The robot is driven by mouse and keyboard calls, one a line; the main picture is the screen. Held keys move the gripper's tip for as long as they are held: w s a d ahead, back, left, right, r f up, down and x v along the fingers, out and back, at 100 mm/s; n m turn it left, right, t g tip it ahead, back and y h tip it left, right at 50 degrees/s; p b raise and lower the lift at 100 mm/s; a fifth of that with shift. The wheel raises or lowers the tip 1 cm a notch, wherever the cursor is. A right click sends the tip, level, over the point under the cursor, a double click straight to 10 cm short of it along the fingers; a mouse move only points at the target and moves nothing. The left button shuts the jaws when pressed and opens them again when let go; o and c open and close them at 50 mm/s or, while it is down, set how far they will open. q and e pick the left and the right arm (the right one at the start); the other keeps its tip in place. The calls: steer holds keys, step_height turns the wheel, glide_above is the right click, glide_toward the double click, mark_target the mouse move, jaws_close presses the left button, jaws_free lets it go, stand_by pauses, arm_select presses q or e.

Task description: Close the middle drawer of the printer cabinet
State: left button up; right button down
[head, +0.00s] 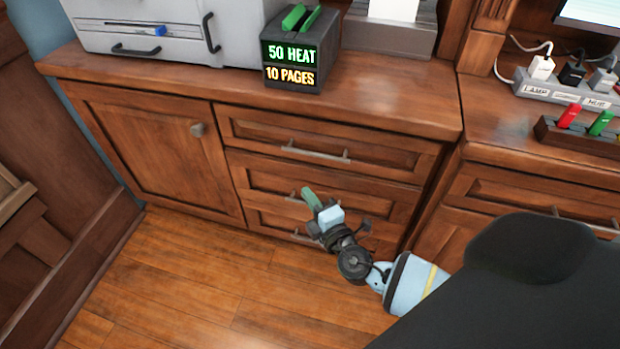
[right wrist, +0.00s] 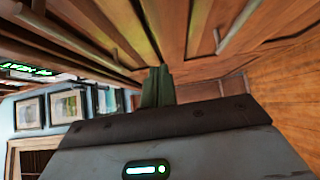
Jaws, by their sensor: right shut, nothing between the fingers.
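The printer cabinet (head: 88,88) is wood, with a door on the left and a stack of three drawers on the right. The middle drawer (head: 262,180) looks flush or nearly flush with the drawers above and below; any small gap is hard to tell. Its bar handle is partly hidden behind my right gripper (head: 308,195). That gripper's green fingers are shut and empty, at or very close to the middle drawer's front; contact cannot be told. In the right wrist view, the shut fingers (right wrist: 157,86) point at the wood front. My left gripper is not in view.
The top drawer (head: 385,163) looks shut. The bottom drawer (head: 262,217) is partly behind my right arm. A printer (head: 180,50) and a dark display box (head: 300,55) stand on top. Another wood cabinet (head: 485,192) adjoins at right. The floor (head: 200,285) in front is clear.

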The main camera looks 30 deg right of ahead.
mark_target(303, 168)
steer(key=w, duration=0.1)
steer(key=w+d, duration=0.2)
steer(key=w, duration=0.1)
steer(key=shift+w+d, duration=0.1)
steer(key=shift+d, duration=0.15)
steer(key=shift+w+d, duration=0.35)
steer(key=shift+d, duration=0.05)
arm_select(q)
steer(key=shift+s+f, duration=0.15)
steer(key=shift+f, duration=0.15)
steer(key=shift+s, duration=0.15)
